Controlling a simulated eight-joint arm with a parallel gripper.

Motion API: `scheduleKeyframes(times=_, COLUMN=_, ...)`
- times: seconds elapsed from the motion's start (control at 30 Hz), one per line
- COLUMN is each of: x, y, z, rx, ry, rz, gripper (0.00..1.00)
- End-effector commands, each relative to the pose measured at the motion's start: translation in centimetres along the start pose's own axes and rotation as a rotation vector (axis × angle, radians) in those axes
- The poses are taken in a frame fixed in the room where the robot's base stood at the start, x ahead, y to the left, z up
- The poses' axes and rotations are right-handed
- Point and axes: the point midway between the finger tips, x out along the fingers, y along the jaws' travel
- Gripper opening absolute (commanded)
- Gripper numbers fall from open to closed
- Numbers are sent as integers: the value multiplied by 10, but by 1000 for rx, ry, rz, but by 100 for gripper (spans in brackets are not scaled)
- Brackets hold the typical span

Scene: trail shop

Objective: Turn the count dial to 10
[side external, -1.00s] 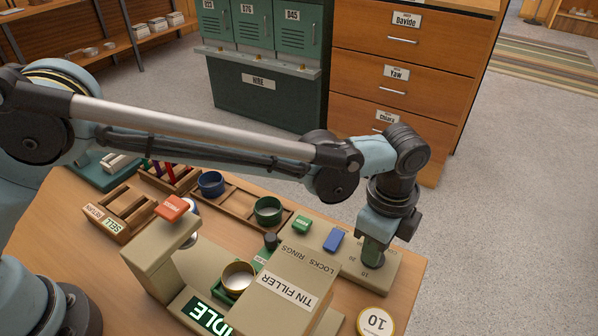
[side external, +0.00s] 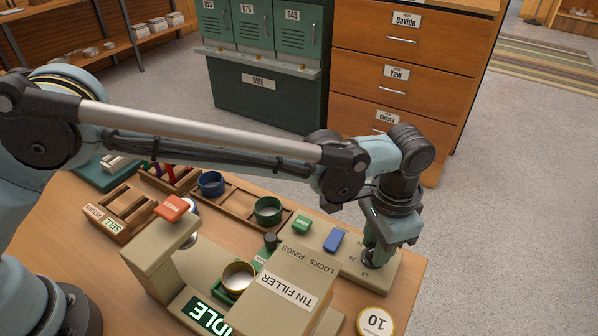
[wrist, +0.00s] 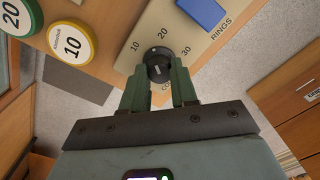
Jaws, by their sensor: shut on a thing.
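The black count dial (wrist: 158,58) sits on the beige panel (wrist: 146,25) of the tin filler, with the numbers 10, 20 and 30 printed around it. My gripper (wrist: 158,72) has its two green fingers on either side of the dial, shut on it. In the side external view my gripper (side external: 371,257) points down at the right end of the panel, and its fingers mostly hide the dial. I cannot tell for sure which number the dial points to.
A blue button (side external: 335,240) and a green button (side external: 302,225) stand on the panel beside the dial. The tin filler's display (side external: 207,316) reads IDLE. A round 10 sign (side external: 376,322) lies near the table's front edge. A tin (side external: 238,277) stands in the filler.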

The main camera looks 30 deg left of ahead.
Motion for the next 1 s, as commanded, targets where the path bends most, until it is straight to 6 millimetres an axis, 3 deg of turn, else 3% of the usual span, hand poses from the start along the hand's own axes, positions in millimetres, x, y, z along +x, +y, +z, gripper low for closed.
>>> scheduleKeyframes(times=0.5, x=-1, y=-1, z=0, rx=-437, ry=-13, rz=-1, gripper=0)
scheduleKeyframes(times=1.0, x=-1, y=-1, z=0, rx=-603, ry=-17, rz=-1, gripper=0)
